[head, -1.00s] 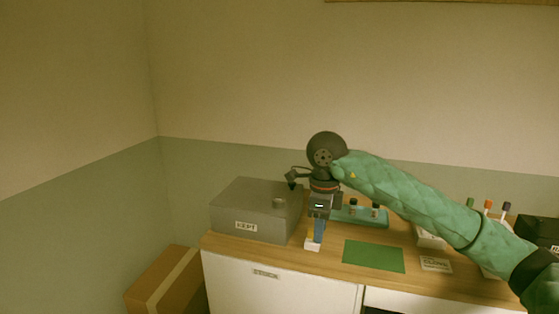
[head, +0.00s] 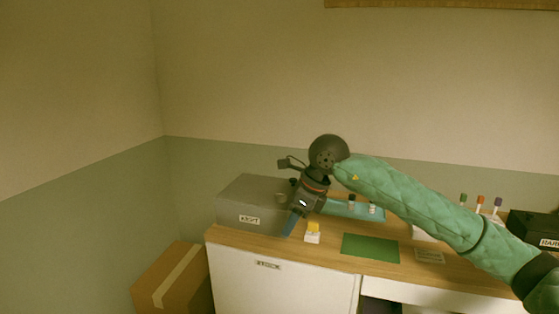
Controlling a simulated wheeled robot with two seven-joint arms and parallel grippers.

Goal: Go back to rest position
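My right gripper (head: 291,226) reaches in on the green-sleeved arm from the right. It tilts down and left in front of the grey box marked KEPT (head: 252,222). Its blue fingers overlap in this view, so I cannot tell whether they are open or shut. Nothing clearly shows between them. A small white block with a yellow top (head: 313,229) stands on the counter just right of the fingers, apart from them in the picture. My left gripper is not in view.
A teal tray (head: 338,209) with small bottles stands behind the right wrist. A green mat (head: 370,247) lies bare on the counter, with a label card (head: 429,256) to its right. Colour-topped tubes and a dark box (head: 535,229) stand at right. A cardboard box (head: 170,282) sits at lower left.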

